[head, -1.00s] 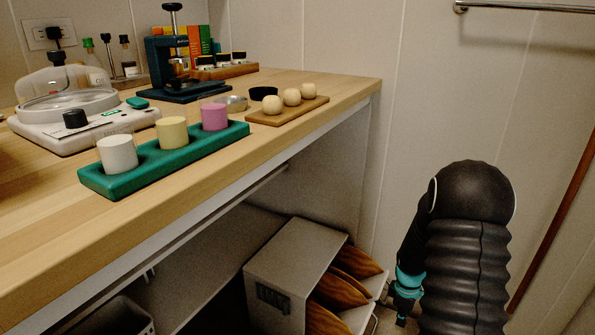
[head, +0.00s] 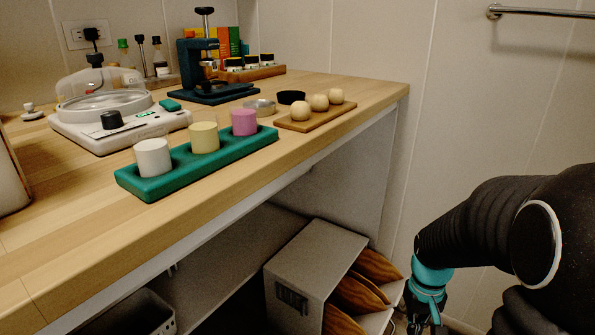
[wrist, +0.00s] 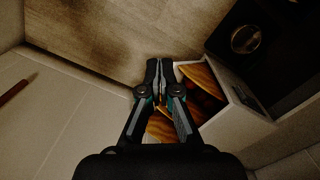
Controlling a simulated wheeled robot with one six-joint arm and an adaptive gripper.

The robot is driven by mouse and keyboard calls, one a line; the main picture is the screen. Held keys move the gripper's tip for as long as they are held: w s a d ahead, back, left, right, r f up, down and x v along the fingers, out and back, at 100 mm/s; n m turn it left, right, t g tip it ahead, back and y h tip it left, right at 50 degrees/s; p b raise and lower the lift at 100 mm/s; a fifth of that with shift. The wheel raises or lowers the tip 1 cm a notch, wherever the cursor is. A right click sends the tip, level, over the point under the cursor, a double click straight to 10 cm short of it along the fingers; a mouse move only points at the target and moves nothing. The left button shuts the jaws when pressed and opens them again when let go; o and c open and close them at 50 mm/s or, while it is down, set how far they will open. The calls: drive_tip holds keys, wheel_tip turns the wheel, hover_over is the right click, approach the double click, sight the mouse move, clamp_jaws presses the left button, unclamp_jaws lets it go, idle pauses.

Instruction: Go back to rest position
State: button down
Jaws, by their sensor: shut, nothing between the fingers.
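My gripper (head: 425,315) hangs at the lower right of the head view, pointing down, beside the open front of a grey box under the counter. In the wrist view my gripper (wrist: 160,66) is shut and empty, its two fingers together. The grey box (head: 308,262) holds several brown rounded pieces (head: 352,296). In the wrist view the open box (wrist: 238,118) lies just right of the fingers, apart from them as far as I can see.
The wooden counter (head: 235,170) carries a green tray (head: 170,180) with three cups, a board (head: 330,115) with three pale balls, a white scale-like device (head: 120,125) and a dark press (head: 205,75). A wall rail (head: 540,12) is at upper right.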

drive_tip(key=s+a+r+t+p, duration=0.1)
drive_tip(key=s+a+r+t, duration=0.2)
drive_tip(key=r, duration=0.6)
drive_tip(key=s+a+r+t+p, duration=0.1)
drive_tip(key=s+a+r+t, duration=0.2)
drive_tip(key=s+a+r, duration=0.3)
wheel_tip(320, 180, up, 5)
drive_tip(key=shift+s+a+f+n+p, duration=0.2)
drive_tip(key=shift+s+n+p, duration=0.15)
drive_tip(key=shift+s, duration=0.55)
drive_tip(key=shift+a, duration=0.15)
idle(0.7)
